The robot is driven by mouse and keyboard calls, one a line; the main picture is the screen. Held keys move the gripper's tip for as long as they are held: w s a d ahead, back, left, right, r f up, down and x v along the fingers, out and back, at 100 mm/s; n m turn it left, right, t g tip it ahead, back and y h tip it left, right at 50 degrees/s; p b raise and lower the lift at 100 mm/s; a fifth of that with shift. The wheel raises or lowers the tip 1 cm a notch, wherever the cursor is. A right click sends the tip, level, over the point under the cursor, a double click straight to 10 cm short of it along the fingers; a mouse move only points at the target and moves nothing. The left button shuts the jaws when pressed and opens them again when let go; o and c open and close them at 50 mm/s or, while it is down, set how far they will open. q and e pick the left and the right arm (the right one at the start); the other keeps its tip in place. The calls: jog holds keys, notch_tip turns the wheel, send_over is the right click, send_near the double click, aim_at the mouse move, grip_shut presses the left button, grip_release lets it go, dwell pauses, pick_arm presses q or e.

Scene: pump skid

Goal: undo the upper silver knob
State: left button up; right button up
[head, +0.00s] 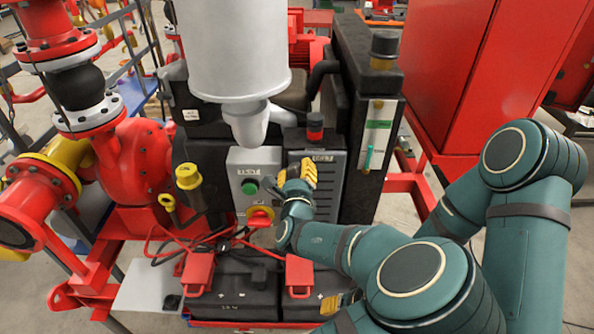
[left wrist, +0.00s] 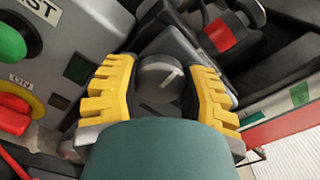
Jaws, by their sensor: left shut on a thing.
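In the head view my left gripper (head: 297,175) is at the dark louvred panel, just right of the grey TEST box (head: 246,167). There the fingers and hand hide the knob. I cannot make out a second silver knob clearly. My right gripper is not in view.
A green button (head: 250,187) and a red switch on a yellow plate (head: 260,216) are close left of the gripper. A white cylinder (head: 237,50) hangs above. Red-clamped cables (head: 198,270) lie below.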

aim_at(297, 165)
pick_arm(q)
jog(key=shift+r+m, duration=0.15)
jog(key=shift+m, duration=0.15)
dwell(0.4)
jog(key=o, duration=1.2)
notch_tip(297, 165, up, 10)
jog(key=shift+f, duration=0.1)
